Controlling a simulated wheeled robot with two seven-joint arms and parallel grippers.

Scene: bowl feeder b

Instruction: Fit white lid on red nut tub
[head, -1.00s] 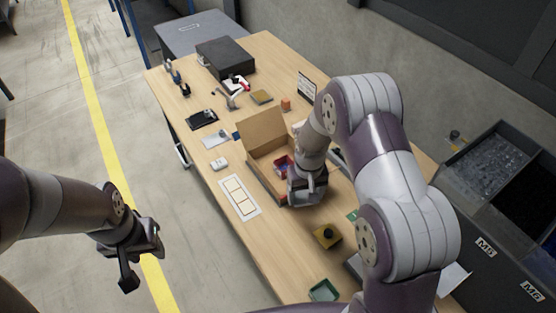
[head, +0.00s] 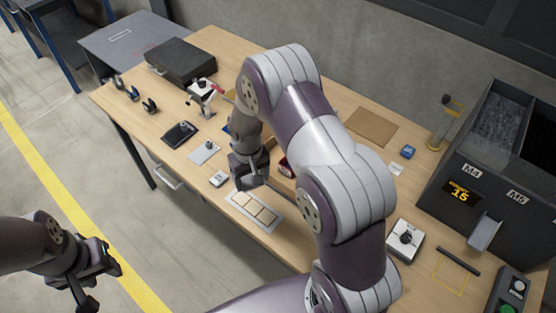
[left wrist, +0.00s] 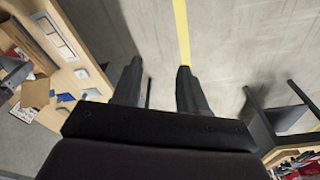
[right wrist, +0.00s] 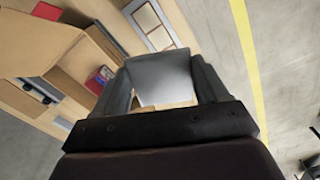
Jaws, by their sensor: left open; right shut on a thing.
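My right gripper (head: 248,178) is above the table between the carton and the tile sheet. In the right wrist view its fingers (right wrist: 165,85) are shut on a flat pale grey-white piece, which looks like the white lid (right wrist: 162,72). The red tub (right wrist: 100,80) is inside the open cardboard carton (right wrist: 68,72), apart from the lid. In the head view a bit of red (head: 285,167) shows beside my right arm, which hides most of the carton. My left gripper (head: 92,282) is open and empty over the floor; its spread fingers (left wrist: 158,88) show in the left wrist view.
A sheet with several pale tiles (head: 255,210) lies near the table's front edge. A white device (head: 219,179), a black tray (head: 180,134) and a stand (head: 202,95) are further left. A white block with a black knob (head: 405,240) and dark bins (head: 500,150) are at right.

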